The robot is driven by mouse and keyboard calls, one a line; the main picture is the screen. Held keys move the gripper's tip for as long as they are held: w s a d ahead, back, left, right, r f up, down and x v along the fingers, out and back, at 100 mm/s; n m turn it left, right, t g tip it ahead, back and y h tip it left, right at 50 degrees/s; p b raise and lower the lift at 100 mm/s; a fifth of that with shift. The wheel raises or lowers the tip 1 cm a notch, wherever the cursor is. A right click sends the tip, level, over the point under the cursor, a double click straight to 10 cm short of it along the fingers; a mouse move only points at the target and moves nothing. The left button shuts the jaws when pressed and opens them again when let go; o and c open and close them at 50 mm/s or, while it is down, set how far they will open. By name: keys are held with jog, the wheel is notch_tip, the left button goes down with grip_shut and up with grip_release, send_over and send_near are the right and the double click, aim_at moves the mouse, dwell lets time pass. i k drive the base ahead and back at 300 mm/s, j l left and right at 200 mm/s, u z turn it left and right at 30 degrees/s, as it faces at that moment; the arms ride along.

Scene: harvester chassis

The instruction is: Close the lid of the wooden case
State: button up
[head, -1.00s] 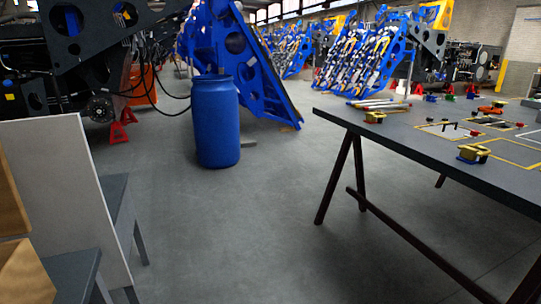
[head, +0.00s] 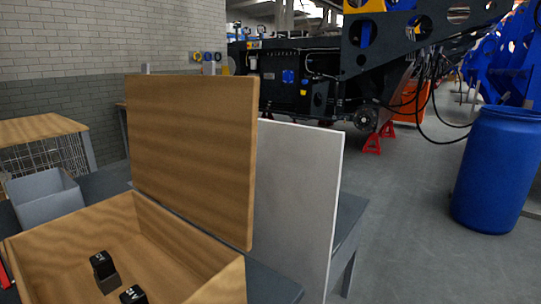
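The wooden case stands at the lower left of the head view, its near part cut off by the frame's bottom edge. Its lid (head: 192,158) is open, standing nearly upright at the back of the case. The case's box (head: 195,262) is open at the top. Inside lie two small black items with white markings, one (head: 103,266) near the middle and one (head: 134,295) at the bottom edge. My gripper is not in view.
A dark grey table (head: 270,284) bears the case, with a white panel (head: 297,200) upright behind the lid. A grey bin (head: 48,203) stands left of the case. A blue barrel (head: 497,170) is on the right. Floor (head: 405,245) between table and barrel is clear.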

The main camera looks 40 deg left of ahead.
aim_at(193, 139)
jog(key=i+j, duration=0.1)
jog(key=i, duration=1.55)
jog(key=i+z, duration=0.3)
jog(key=i, duration=1.2)
jog(key=i+u, duration=0.15)
jog(key=u, duration=4.25)
